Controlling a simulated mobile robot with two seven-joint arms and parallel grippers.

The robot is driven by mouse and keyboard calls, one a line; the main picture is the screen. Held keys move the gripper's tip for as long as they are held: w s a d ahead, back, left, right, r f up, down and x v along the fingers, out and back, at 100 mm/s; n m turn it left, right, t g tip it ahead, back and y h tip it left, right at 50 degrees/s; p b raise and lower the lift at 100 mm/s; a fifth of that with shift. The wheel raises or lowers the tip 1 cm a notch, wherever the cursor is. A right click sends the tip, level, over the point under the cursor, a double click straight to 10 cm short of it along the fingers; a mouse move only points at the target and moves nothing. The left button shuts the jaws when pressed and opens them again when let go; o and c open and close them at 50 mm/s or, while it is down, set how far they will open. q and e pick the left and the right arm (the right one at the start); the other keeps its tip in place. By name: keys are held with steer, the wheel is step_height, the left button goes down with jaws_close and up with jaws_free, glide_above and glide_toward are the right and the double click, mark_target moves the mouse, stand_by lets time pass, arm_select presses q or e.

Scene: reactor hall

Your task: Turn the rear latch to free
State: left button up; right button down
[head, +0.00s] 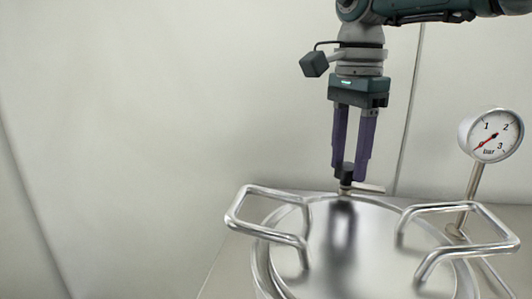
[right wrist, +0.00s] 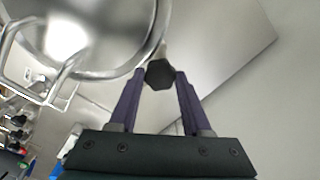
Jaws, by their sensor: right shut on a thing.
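The rear latch (head: 347,174) has a dark knob and a short metal lever pointing right, at the far rim of the steel vessel's lid (head: 375,240). My right gripper (head: 350,172) comes down from above with its purple fingers shut on the dark knob. In the right wrist view the dark faceted knob (right wrist: 160,74) sits between the fingertips (right wrist: 160,78), beside the vessel's rim. The latch's base is partly hidden by the fingers and knob. My left gripper is in neither view.
Two tubular steel handles stand up from the vessel, one at left (head: 270,215) and one at right (head: 465,235). A pressure gauge (head: 490,136) on a stem stands at the right; its red needle points to the lower left. A pale wall is behind.

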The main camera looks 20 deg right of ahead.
mark_target(348, 166)
steer(key=shift+a+r+n, duration=0.1)
steer(key=shift+n, duration=0.9)
steer(key=shift+c, duration=1.8)
jaws_free()
step_height(348, 166, up, 10)
steer(key=p, duration=0.8)
steer(key=shift+p, duration=0.4)
steer(key=shift+s, duration=0.1)
